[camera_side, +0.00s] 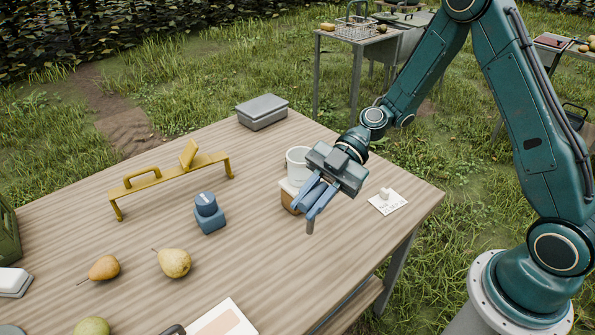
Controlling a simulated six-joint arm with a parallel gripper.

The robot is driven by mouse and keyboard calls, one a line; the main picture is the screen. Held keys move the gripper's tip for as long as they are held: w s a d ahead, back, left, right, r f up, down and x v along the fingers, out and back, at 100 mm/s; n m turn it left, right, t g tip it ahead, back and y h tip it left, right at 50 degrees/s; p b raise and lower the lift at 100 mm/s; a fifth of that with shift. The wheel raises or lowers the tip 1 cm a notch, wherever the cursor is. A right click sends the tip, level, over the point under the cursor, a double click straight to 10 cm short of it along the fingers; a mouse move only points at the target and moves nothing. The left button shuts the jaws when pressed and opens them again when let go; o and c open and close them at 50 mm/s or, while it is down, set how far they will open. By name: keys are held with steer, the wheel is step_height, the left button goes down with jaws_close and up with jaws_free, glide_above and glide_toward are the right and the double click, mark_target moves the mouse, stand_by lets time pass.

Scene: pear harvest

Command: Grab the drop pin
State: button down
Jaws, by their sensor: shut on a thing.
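My gripper (310,211) has blue fingers and hangs over the right part of the wooden table. It is shut on a small grey pin, the drop pin (310,227), whose lower end sticks out below the fingertips. The pin points down; whether its lower end touches the table I cannot tell. The upper part of the pin is hidden between the fingers. A tan block with a pale top (287,197) is just behind and left of the fingers, partly covered by them.
A white cup (298,160) stands behind my gripper. A white card with a small white piece (387,201) lies to the right. A blue block (210,218), yellow handled frame (172,176), grey box (262,112) and pears (174,263) are further left. The table's front right is clear.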

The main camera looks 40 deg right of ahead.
step_height(320, 180, up, 8)
steer(key=shift+r, duration=0.25)
stand_by(0.7)
